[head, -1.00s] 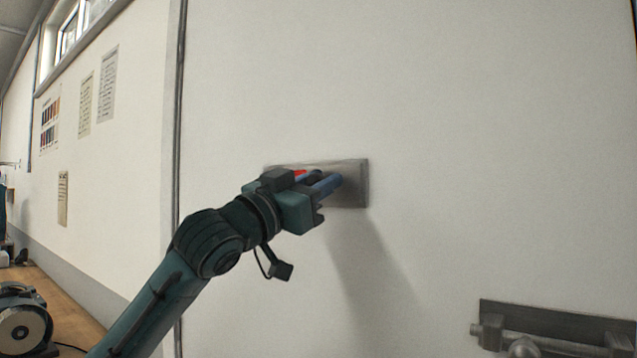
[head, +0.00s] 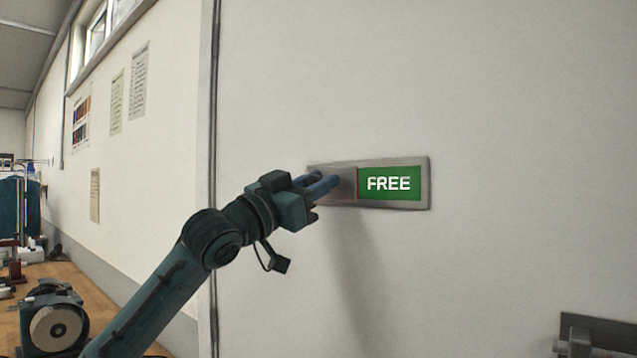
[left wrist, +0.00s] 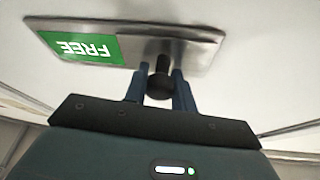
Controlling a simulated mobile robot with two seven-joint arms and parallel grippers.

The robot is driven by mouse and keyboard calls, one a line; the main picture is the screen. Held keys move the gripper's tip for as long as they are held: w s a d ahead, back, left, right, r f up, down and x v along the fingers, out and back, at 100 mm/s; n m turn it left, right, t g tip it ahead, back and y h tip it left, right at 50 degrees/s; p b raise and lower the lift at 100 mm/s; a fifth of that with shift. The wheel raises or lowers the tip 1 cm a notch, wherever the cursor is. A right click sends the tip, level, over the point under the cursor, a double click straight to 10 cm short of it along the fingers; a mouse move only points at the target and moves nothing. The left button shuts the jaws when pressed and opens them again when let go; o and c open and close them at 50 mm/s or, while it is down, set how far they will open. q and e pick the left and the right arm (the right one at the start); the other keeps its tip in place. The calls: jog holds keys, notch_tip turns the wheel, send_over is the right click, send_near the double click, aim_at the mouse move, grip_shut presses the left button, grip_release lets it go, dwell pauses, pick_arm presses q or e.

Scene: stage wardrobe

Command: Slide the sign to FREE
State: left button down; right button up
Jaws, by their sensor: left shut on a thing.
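The sign (head: 391,184) is a grey metal plate on a white door, its right part showing a green field with the word FREE. A grey sliding cover (head: 345,180) lies over the left part, with a thin red strip at its edge. My left gripper (head: 328,183) is at the cover. In the left wrist view its blue fingers (left wrist: 166,82) are shut on a dark round knob (left wrist: 160,83) that stands out from the cover. The green FREE field (left wrist: 82,47) shows upside down there. My right gripper is not in view.
A dark metal latch or handle (head: 598,335) is on the door at the lower right. A door edge (head: 215,180) runs vertically left of the sign. A machine with a round disc (head: 55,326) stands on a wooden surface at the lower left.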

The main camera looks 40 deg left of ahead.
pick_arm(q)
jog(key=c, duration=1.2)
grip_release()
jog(key=shift+a, duration=0.25)
jog(key=shift+o, duration=0.3)
jog(key=shift+d, duration=0.1)
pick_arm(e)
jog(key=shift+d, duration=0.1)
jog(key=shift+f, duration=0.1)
pick_arm(q)
jog(key=b+v, duration=1)
jog(key=v, duration=0.3)
jog(key=shift+b, duration=0.35)
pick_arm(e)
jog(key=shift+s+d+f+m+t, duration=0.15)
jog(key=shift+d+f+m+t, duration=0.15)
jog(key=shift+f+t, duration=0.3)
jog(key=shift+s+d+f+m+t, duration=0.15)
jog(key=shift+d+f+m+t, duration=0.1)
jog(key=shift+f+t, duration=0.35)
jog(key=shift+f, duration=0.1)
